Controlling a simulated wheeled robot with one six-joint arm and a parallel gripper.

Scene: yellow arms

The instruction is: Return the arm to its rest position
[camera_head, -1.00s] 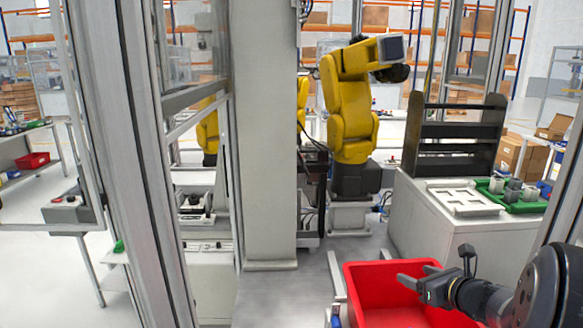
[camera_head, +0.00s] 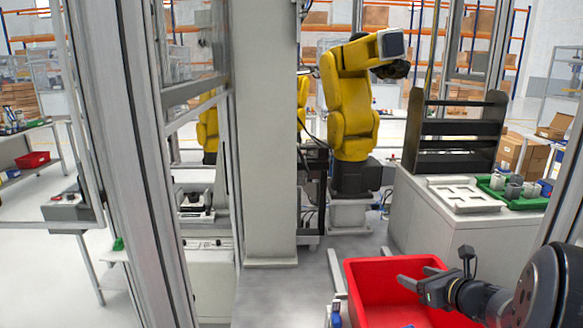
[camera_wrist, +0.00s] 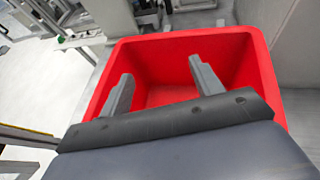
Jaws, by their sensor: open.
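My gripper (camera_head: 412,281) is at the lower right of the head view, over the red bin (camera_head: 362,284). In the wrist view my gripper (camera_wrist: 163,88) shows two grey fingers spread wide apart with nothing between them. The red bin (camera_wrist: 262,62) lies beyond and below the fingers, and its visible inside looks empty. Part of the bin is hidden by my arm in the head view.
A white cabinet (camera_head: 440,225) stands behind the bin, with a white tray (camera_head: 465,194), a green tray (camera_head: 520,201) and a black rack (camera_head: 455,135) on it. A yellow robot arm (camera_head: 350,110) stands farther back. A pale column (camera_head: 265,150) and metal frame posts (camera_head: 135,150) stand left.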

